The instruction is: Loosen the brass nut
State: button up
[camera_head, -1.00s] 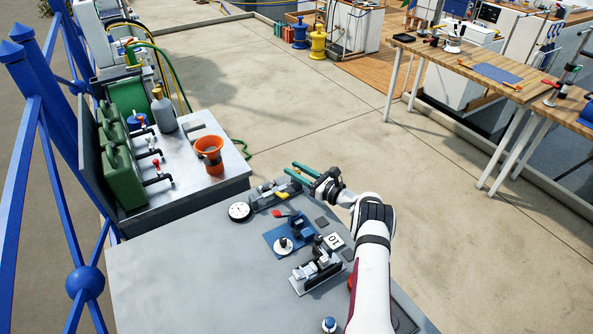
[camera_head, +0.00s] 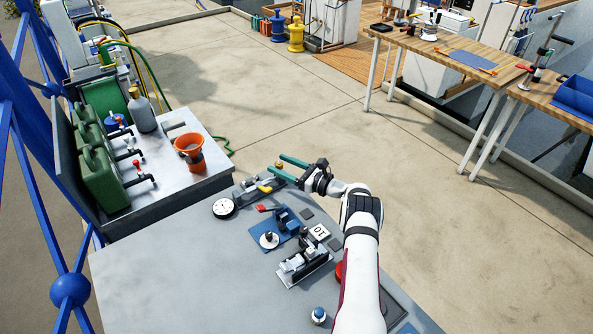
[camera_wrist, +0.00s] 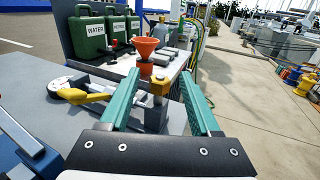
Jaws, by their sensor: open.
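The brass nut (camera_wrist: 159,84) is a small yellow-brown block on top of a grey post (camera_wrist: 156,115). In the wrist view it shows between the two teal fingers of my gripper (camera_wrist: 161,72), with a gap on each side. In the head view, the nut (camera_head: 279,164) shows as a small brass spot at the fingertips of my gripper (camera_head: 276,165), beyond the table's far edge. My gripper is open and holds nothing. I cannot tell whether the fingertips are level with the nut.
A yellow-handled clamp (camera_head: 265,188) lies close to the fingers. A round dial (camera_head: 224,208), a blue fixture (camera_head: 278,227) and a metal vise (camera_head: 302,262) stand on the grey table. An orange funnel (camera_head: 189,146) stands on the side bench. The table's front left is clear.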

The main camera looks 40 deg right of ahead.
jog(key=v, duration=1.4)
jog(key=shift+s, duration=0.3)
jog(key=a+m+h, duration=0.1)
jog(key=h, duration=0.1)
jog(key=s+a+m+t+h, duration=0.1)
jog(key=a, duration=0.1)
jog(key=s+a+m+h, duration=0.1)
jog(key=h, duration=0.1)
jog(key=shift+s+a+f+m+h, duration=0.25)
jog(key=shift+a+m+h, duration=0.05)
jog(key=shift+w+a, duration=0.1)
jog(key=shift+w, duration=0.2)
jog(key=w, duration=1)
jog(key=w+a, duration=0.1)
jog(key=w, duration=0.4)
grip_shut()
